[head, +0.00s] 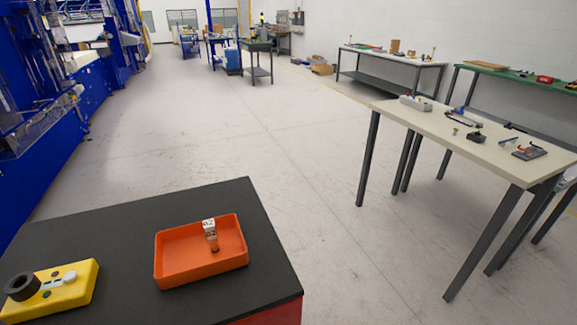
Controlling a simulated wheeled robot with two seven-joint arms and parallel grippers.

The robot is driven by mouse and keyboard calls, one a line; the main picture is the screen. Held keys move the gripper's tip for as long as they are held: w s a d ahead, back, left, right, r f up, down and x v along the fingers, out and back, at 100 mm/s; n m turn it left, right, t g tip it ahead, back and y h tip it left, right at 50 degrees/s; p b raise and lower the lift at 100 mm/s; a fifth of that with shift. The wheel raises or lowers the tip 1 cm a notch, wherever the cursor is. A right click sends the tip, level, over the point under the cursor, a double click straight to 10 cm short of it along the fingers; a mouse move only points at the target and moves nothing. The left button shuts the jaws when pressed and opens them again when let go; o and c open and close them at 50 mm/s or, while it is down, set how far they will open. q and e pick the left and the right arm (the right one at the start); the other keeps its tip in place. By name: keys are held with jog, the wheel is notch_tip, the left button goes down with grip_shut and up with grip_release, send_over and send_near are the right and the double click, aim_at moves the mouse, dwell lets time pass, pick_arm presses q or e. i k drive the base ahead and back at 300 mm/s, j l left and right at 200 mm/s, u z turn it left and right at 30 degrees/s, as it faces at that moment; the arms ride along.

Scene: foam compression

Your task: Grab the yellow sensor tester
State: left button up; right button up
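A yellow boxy device, which looks like the yellow sensor tester (72,292), lies on the black-topped bench (130,222) at the lower left. It has a black ring, a white part and small coloured buttons on top. Its left end is close to the picture's left edge. Neither of my grippers shows in the head view, and nothing is seen touching the tester.
An orange tray (172,262) sits right of the tester, with a small white-and-brown object (210,232) in it. A beige table (440,122) with small tools stands at the right. Blue machinery (45,125) lines the left. The floor between is clear.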

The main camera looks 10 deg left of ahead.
aim_at(31, 295)
jog(key=u, duration=2.05)
